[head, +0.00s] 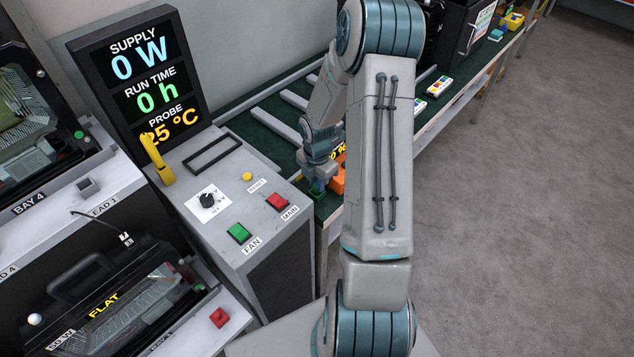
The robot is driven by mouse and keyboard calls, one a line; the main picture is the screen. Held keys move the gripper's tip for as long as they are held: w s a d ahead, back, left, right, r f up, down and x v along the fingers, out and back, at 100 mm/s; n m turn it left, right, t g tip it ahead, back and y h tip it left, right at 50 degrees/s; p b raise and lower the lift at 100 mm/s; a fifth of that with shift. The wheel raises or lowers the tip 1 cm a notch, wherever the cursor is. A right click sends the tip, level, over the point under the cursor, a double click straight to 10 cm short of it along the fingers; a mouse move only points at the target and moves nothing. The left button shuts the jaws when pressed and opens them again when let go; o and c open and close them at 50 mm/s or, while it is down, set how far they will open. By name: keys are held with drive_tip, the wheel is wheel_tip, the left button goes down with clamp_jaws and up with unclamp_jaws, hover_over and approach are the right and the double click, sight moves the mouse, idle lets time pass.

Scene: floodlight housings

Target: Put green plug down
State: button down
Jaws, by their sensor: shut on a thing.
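My gripper (317,181) points down at the left edge of the green-topped bench (270,92), just behind the control box. It is shut on a small green piece, the green plug (318,188), which shows only in part between and below the fingers. I cannot tell whether the plug touches the bench top. An orange object (338,181) stands right beside the gripper, partly hidden by my arm.
The control box (228,190) with a green FAN button (239,233), red MAIN button (277,201), knob and yellow lever (157,160) is close left. A display panel (140,80) stands behind it. Grey rails cross the bench. Floodlight bays (110,290) fill the left; open floor lies right.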

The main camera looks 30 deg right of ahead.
drive_tip(key=shift+f, duration=0.3)
drive_tip(key=shift+f, duration=0.1)
drive_tip(key=shift+f, duration=0.15)
drive_tip(key=c, duration=1.3)
unclamp_jaws()
drive_tip(key=shift+c, duration=0.2)
